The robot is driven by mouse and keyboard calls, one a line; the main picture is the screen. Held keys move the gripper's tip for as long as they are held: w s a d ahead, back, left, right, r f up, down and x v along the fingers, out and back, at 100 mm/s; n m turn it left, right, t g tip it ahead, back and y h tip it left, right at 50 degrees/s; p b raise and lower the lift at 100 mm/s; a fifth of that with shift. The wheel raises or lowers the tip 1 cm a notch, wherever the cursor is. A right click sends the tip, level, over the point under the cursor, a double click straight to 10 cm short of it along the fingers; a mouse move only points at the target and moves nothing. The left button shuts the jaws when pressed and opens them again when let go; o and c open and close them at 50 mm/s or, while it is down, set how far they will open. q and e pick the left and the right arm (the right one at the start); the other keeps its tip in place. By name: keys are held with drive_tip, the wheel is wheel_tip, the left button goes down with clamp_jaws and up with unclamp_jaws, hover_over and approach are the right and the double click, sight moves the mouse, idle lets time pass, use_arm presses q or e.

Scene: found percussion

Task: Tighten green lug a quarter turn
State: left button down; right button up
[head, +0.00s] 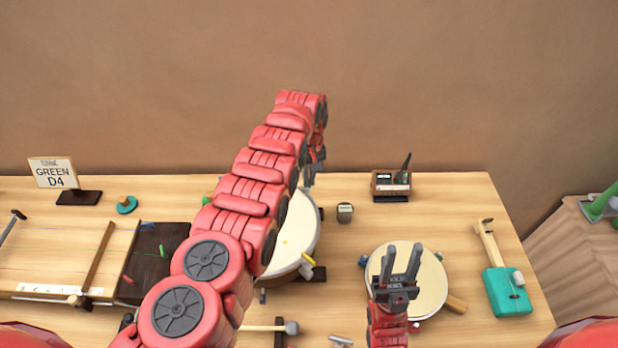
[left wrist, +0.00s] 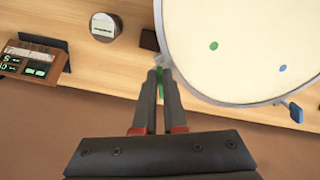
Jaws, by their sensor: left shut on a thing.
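The left drum (head: 300,232) has a pale head and is partly hidden behind my left arm. The left wrist view also shows this drum (left wrist: 235,40), with a green dot and a blue dot on its head. My left gripper (head: 314,172) reaches over to its far side. In the left wrist view its fingers (left wrist: 159,90) are closed on the green lug (left wrist: 160,97) at the drum's rim; only a sliver of green shows between them. A blue lug (left wrist: 296,112) sits further along the rim. My right gripper (head: 401,260) is open and empty above the right drum (head: 432,275).
A card (head: 53,173) reads "GREEN D4". A small device (head: 391,185) stands at the table's back, with a round gauge (head: 345,212) nearby. A teal stringed instrument (head: 506,291) lies at right. A stringed board (head: 60,255) lies at left. A mallet (head: 291,327) lies in front.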

use_arm(q)
drive_tip(key=shift+a+m, duration=0.15)
drive_tip(key=shift+m, duration=0.65)
drive_tip(key=shift+m+p, duration=0.3)
drive_tip(key=shift+m, duration=0.5)
drive_tip(key=shift+a+m+b, duration=0.2)
drive_tip(key=shift+m+b, duration=1.25)
drive_tip(key=shift+m, duration=0.7)
drive_tip(key=shift+a+m+b, duration=0.2)
drive_tip(key=shift+m+b, duration=1.2)
drive_tip(key=shift+m, duration=0.75)
drive_tip(key=shift+w, duration=0.1)
